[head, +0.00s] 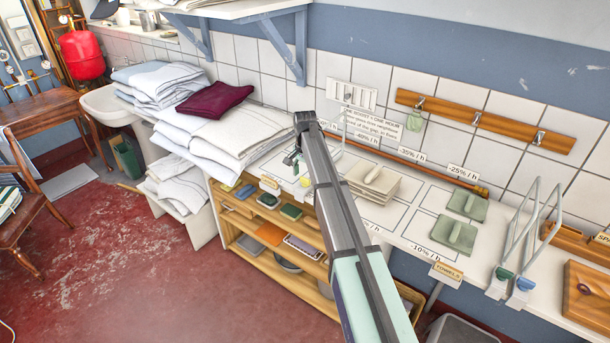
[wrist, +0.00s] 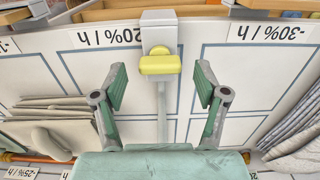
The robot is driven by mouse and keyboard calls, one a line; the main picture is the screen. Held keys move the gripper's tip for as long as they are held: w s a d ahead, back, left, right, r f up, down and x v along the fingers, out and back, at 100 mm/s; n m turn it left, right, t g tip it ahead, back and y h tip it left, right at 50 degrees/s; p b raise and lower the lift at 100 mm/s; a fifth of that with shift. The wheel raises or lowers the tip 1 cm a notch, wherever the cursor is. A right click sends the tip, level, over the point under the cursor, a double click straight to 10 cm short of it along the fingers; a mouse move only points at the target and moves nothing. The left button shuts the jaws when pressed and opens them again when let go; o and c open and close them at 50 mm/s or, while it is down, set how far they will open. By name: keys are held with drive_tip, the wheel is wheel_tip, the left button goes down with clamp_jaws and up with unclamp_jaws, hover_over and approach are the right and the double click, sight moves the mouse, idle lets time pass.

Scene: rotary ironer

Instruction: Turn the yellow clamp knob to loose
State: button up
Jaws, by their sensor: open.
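The yellow clamp knob (wrist: 160,64) shows in the wrist view on a grey clamp body (wrist: 158,22) at the bench edge. Its wide bar lies across the picture, and a pale rod runs from the clamp over the bench top. My gripper (wrist: 161,86) is open, with one green-padded finger to the left of the knob and one to the right. Both fingers look apart from the knob, and nothing is between the pads. In the head view my arm covers much of this spot, and the knob is hard to make out there.
The white bench top (wrist: 230,70) has outlined areas with percent labels. Grey-beige pads (wrist: 45,118) lie to the left in the wrist view, and striped cloth (wrist: 297,130) to the right. In the head view, folded linen (head: 215,130) is stacked left of my arm, above wooden shelves (head: 245,232).

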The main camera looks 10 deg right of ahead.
drive_tip(key=shift+f, duration=0.65)
drive_tip(key=c, duration=1.2)
drive_tip(key=shift+o, duration=0.2)
